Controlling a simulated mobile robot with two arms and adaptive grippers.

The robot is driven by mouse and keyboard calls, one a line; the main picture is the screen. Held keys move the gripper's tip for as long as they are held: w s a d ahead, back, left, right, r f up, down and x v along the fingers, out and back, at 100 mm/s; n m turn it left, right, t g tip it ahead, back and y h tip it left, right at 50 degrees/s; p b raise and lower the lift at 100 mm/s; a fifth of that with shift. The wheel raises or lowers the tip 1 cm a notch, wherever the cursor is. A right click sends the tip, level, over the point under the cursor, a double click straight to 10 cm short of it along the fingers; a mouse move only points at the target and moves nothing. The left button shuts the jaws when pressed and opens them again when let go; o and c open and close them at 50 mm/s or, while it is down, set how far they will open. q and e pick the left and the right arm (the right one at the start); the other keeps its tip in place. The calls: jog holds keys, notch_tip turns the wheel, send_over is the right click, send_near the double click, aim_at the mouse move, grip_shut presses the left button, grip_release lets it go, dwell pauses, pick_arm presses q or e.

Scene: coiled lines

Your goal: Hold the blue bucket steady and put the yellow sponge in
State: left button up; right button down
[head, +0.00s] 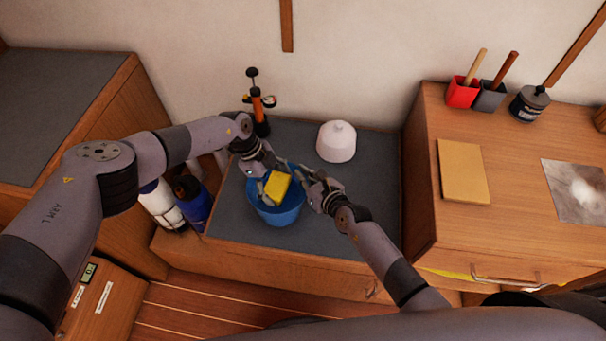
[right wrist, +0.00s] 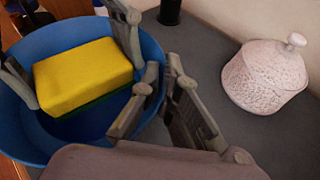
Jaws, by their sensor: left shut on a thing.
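The blue bucket (head: 278,215) stands on the grey-topped low bench. The yellow sponge (head: 277,186) is at the bucket's mouth; the right wrist view shows its dark green underside and the bucket (right wrist: 35,140) around it. My left gripper (head: 268,180) is shut on the sponge, with one finger at each end. My right gripper (head: 312,184) is at the bucket's right rim. In the right wrist view its fingers (right wrist: 158,100) are apart, one over the inside of the bucket and one outside, with the rim between them. The bucket's bottom is mostly hidden.
A pale lidded pot (head: 337,143) stands behind and right of the bucket. An orange and black pump-like tool (head: 258,106) stands behind it. Bottles (head: 190,204) are at the left. A higher wooden cabinet (head: 418,180) bounds the right. Bare bench top lies right of the bucket.

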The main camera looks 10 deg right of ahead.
pick_arm(q)
jog(key=shift+f, duration=0.3)
jog(key=o, duration=1.1)
jog(key=shift+w+a+r, duration=0.2)
jog(key=shift+w+r, duration=0.05)
jog(key=shift+r, duration=0.3)
jog(key=v, duration=1)
jog(key=shift+s+a+r, duration=0.1)
jog(key=shift+a+r, duration=0.1)
jog(key=shift+r, duration=0.15)
pick_arm(e)
jog(key=c, duration=2.3)
grip_release()
jog(key=o, duration=0.6)
